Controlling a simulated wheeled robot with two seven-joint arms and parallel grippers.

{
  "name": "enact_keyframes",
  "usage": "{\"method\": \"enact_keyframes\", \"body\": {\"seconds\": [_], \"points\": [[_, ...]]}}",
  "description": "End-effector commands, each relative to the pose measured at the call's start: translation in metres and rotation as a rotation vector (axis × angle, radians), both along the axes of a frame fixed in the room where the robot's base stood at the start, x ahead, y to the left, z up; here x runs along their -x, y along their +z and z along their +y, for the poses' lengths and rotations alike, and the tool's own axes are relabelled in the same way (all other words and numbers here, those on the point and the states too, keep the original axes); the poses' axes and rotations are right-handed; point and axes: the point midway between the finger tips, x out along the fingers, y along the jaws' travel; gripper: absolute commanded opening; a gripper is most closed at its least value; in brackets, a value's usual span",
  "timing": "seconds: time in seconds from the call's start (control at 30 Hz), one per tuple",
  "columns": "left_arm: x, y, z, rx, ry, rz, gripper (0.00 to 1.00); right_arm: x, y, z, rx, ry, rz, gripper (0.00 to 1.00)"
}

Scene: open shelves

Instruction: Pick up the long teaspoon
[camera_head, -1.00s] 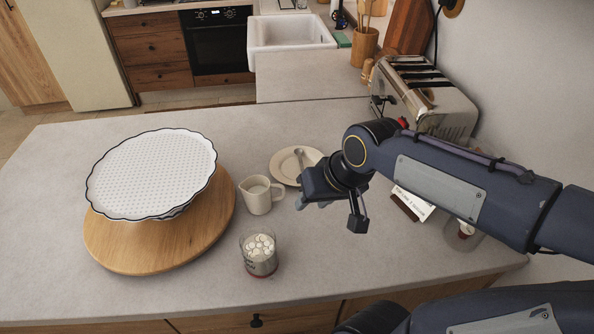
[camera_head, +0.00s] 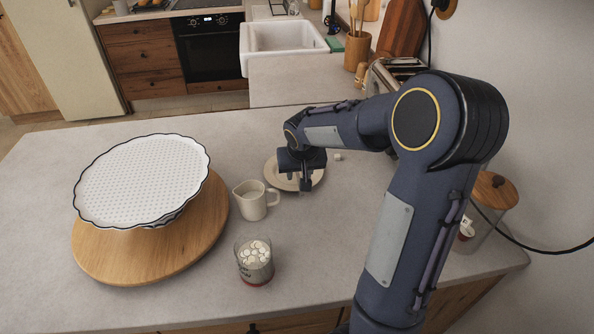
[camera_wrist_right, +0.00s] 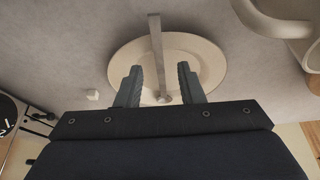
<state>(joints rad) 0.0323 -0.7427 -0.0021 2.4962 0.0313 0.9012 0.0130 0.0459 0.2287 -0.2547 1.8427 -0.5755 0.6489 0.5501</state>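The long teaspoon (camera_wrist_right: 156,50) lies across a cream saucer (camera_wrist_right: 205,62) in the right wrist view, its thin handle reaching past the rim. The saucer also shows in the head view (camera_head: 271,178), partly covered by my right gripper (camera_head: 298,183); the spoon is mostly hidden there. In the wrist view, the two fingers of the right gripper (camera_wrist_right: 160,86) are apart, one on each side of the spoon, with gaps to it. Whether they are down at its height I cannot tell. My left gripper is in neither view.
A cream milk jug (camera_head: 253,203) stands close to the saucer's left. A glass jar with white pieces (camera_head: 255,262) is nearer the front edge. A scalloped white dish (camera_head: 140,178) sits on a round wooden board (camera_head: 95,262). A wooden-lidded jar (camera_head: 494,191) is right.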

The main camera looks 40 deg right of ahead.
Motion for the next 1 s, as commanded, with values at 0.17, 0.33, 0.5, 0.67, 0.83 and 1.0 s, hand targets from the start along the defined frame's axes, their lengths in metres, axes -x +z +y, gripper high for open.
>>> {"method": "enact_keyframes", "body": {"seconds": [0.17, 0.33, 0.5, 0.67, 0.83, 1.0], "points": [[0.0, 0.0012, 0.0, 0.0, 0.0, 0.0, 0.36, -0.0043, -0.0132, -0.0028, 0.0, 0.0, 0.001, 0.35], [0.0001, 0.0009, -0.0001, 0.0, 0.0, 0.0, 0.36, -0.0046, -0.0136, -0.0027, 0.0, 0.0, -0.001, 0.35], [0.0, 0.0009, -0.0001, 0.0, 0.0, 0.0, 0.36, -0.0046, -0.0134, -0.0026, 0.0, 0.0, -0.001, 0.18], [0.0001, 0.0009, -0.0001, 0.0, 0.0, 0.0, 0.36, -0.0046, -0.0133, -0.0025, 0.0, 0.0, -0.001, 0.0], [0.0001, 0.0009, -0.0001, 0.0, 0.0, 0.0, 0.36, -0.0047, -0.0131, -0.0025, 0.0, 0.0, -0.001, 0.0], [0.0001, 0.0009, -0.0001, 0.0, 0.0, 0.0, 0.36, -0.0048, -0.0123, -0.0026, 0.0, 0.0, -0.001, 0.0]]}}
